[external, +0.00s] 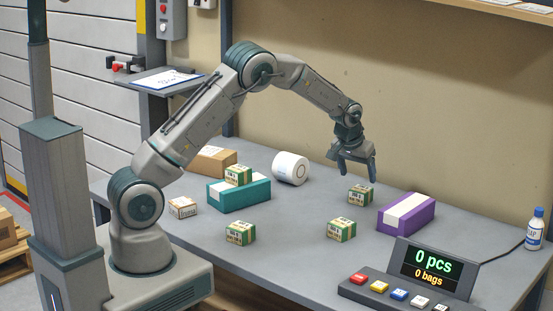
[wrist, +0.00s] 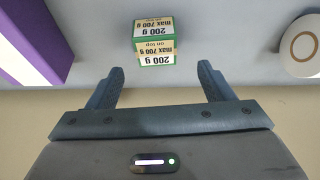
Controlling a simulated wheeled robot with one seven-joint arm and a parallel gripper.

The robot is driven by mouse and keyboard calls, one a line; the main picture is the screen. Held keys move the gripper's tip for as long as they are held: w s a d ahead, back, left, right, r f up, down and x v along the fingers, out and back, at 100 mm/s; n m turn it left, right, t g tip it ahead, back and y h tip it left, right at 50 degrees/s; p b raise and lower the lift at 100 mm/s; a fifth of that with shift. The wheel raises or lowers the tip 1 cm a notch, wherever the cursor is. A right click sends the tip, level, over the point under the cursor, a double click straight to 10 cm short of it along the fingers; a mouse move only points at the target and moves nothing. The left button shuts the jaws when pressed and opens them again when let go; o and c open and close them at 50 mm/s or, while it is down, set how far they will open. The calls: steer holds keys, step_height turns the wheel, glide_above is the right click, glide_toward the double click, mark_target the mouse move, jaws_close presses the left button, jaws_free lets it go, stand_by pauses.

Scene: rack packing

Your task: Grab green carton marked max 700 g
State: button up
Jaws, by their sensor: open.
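A green-and-cream carton (wrist: 155,42) shows in the wrist view, just beyond the gap between my fingertips. Its printing, upside down there, reads 200 g and max 700 g on top. It appears to be the back right carton (external: 361,195) in the external view, standing on the table below my gripper (external: 357,174). My gripper is open and empty, its fingers pointing down above the table, apart from the carton. Similar green cartons stand at front left (external: 240,233) and front middle (external: 341,230), and another (external: 238,175) sits on a teal box. Their print is too small to read.
A purple box (external: 406,213) lies right of the back right carton. A white roll (external: 291,168), the teal box (external: 240,195), a brown box (external: 212,160) and a small white box (external: 183,207) are to the left. A button console (external: 418,275) stands at the front right.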

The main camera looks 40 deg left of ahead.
mark_target(361, 189)
steer(key=shift+s+d+p+x, duration=0.15)
steer(key=shift+p+x, duration=0.25)
steer(key=shift+x, duration=1.3)
steer(key=shift+s+d+p+x, duration=0.1)
steer(key=shift+p+x, duration=0.3)
steer(key=shift+x, duration=1.25)
steer(key=shift+w, duration=0.1)
steer(key=c, duration=1.2)
